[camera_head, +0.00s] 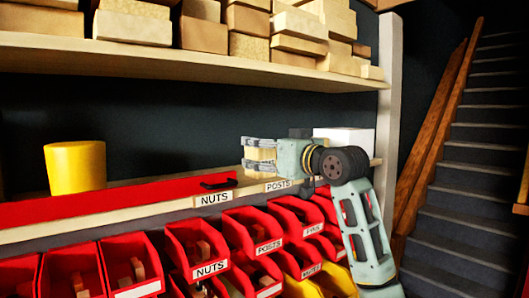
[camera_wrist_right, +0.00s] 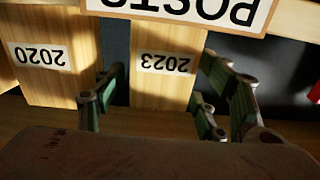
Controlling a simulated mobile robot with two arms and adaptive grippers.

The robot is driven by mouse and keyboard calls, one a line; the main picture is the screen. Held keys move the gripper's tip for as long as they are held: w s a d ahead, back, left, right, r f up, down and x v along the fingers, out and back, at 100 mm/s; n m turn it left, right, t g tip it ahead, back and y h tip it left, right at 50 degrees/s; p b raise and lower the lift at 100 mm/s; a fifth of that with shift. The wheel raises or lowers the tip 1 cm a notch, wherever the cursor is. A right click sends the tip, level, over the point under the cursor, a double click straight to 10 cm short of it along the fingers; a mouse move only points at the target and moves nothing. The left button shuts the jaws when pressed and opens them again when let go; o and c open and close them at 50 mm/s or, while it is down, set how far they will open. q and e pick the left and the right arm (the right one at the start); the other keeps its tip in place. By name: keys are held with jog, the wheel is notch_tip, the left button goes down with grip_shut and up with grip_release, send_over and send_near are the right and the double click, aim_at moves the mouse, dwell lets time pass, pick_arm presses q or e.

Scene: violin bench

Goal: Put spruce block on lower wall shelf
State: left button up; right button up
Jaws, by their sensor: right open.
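My right gripper (camera_head: 258,155) reaches over the lower wall shelf (camera_head: 130,213) from the right, its fingers pointing left. Its fingers are open, with a pale wood block (camera_head: 262,154) showing between them. In the right wrist view, my right gripper (camera_wrist_right: 160,95) has its fingers apart, and a light wood block labelled 2023 (camera_wrist_right: 160,85) shows upside down between them. Another wood block labelled 2020 (camera_wrist_right: 45,75) is at its left. I cannot tell whether either is the spruce block, or whether the fingers touch wood. My left gripper is not in view.
A yellow cylinder (camera_head: 75,166) and a red tray (camera_head: 120,195) are on the lower shelf. A white box (camera_head: 345,138) stands behind my right wrist. The upper shelf (camera_head: 150,57) holds many wood blocks. Red bins (camera_head: 195,245) hang below; a white post (camera_head: 389,90) is at right.

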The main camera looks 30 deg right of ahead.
jog(key=shift+r, duration=0.15)
jog(key=shift+s, duration=0.2)
jog(key=s+d+b, duration=0.1)
jog(key=s+b, duration=0.5)
jog(key=s, duration=0.5)
jog(key=shift+s+d+b, duration=0.3)
jog(key=shift+d+b, duration=0.05)
